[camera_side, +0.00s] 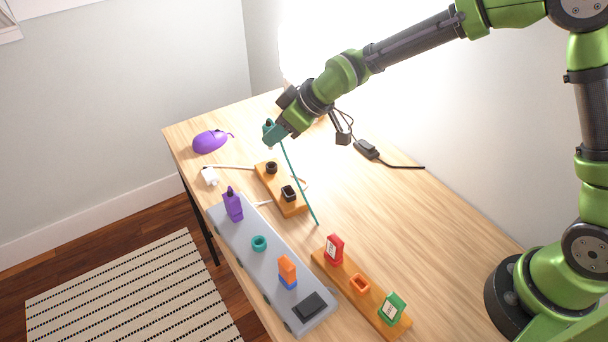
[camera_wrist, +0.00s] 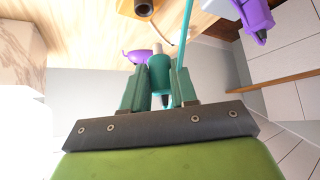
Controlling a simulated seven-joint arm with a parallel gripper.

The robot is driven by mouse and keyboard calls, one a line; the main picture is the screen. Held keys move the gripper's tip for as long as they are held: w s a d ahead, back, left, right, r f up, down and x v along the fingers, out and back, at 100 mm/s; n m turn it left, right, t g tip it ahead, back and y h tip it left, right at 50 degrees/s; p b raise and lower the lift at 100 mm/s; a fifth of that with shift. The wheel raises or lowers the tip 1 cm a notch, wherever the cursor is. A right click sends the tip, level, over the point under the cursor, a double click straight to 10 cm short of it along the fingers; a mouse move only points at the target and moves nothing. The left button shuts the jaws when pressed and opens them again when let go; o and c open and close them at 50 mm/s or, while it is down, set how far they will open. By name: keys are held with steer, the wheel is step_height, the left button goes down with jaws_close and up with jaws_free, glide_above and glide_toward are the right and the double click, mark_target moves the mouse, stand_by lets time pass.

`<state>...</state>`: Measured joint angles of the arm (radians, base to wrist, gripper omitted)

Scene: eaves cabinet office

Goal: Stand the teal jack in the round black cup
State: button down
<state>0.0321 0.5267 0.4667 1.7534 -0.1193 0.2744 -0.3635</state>
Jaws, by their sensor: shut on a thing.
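The teal jack (camera_wrist: 160,72) is between the two green fingers of my gripper (camera_wrist: 158,88) in the wrist view. My gripper (camera_side: 275,133) is shut on it, in the air above the far part of the desk in the side view; the fingers hide much of the jack there. A thin teal cable (camera_side: 299,180) slants down from the gripper. The round black cup (camera_side: 271,167) is on the far end of a small orange block (camera_side: 279,183), below the gripper and apart from the jack. It also shows at the top of the wrist view (camera_wrist: 143,8).
A square black cup (camera_side: 289,193) shares the orange block. A grey strip (camera_side: 268,270) carries a purple jack (camera_side: 232,205), a teal ring (camera_side: 259,243) and an orange-blue piece (camera_side: 287,272). Another orange block holds red (camera_side: 334,250) and green (camera_side: 392,308) pieces. A purple mouse (camera_side: 210,141) lies far left.

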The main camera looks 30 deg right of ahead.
steer(key=shift+w+d+r+n, duration=0.15)
steer(key=shift+w+r+n, duration=0.05)
steer(key=shift+w, duration=0.25)
steer(key=shift+w+d+r+n, duration=0.15)
steer(key=shift+w+r+n, duration=0.05)
steer(key=shift+w, duration=0.2)
steer(key=shift+f, duration=0.1)
steer(key=shift+f, duration=2.8)
steer(key=shift+f, duration=1.35)
steer(key=c, duration=0.8)
jaws_free()
